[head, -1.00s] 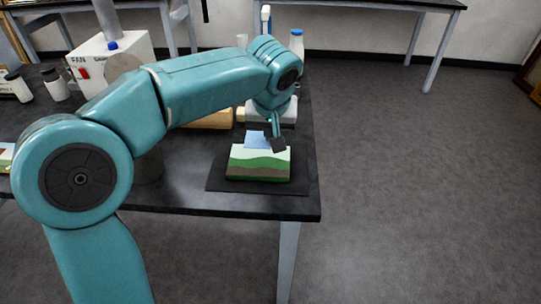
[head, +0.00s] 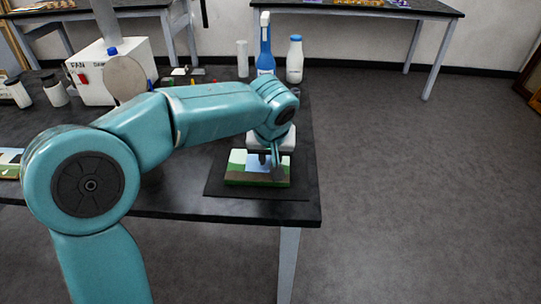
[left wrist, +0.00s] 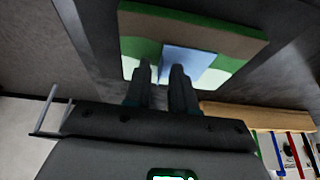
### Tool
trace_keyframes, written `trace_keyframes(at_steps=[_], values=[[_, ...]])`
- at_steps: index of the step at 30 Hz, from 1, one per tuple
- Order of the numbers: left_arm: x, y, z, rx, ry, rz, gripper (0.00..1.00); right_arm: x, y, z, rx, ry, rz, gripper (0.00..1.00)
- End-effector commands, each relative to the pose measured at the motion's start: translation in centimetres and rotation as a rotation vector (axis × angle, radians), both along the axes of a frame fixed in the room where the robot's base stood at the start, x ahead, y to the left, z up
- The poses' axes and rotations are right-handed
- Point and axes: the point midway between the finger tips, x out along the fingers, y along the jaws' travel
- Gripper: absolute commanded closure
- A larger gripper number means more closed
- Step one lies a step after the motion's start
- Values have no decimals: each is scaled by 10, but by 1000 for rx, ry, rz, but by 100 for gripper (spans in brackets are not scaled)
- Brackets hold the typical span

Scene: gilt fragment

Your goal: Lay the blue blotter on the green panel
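The green panel (head: 238,177) is a small block painted with pale green, brown and dark green bands. The fingers partly hide the blotter and panel. My right gripper is not in view.
A blue spray bottle (head: 265,55) and a white bottle (head: 295,60) stand behind the arm. A white fan box (head: 90,85) and small jars (head: 55,92) are at the left. The dark mat (head: 300,185) is bare around the panel, near the bench's right edge.

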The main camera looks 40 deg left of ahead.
Motion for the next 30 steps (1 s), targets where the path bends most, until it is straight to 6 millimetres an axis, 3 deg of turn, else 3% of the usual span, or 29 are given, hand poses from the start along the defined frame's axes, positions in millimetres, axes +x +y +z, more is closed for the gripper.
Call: trace_keyframes(at_steps=[9, 21, 30], values=[[-1, -1, 8, 0, -2, 0, 75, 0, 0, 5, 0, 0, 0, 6], [-27, -21, 89, 0, -5, -1, 75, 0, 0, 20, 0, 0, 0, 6], [-37, -27, 114, 0, 0, 0, 75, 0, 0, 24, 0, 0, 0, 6]])
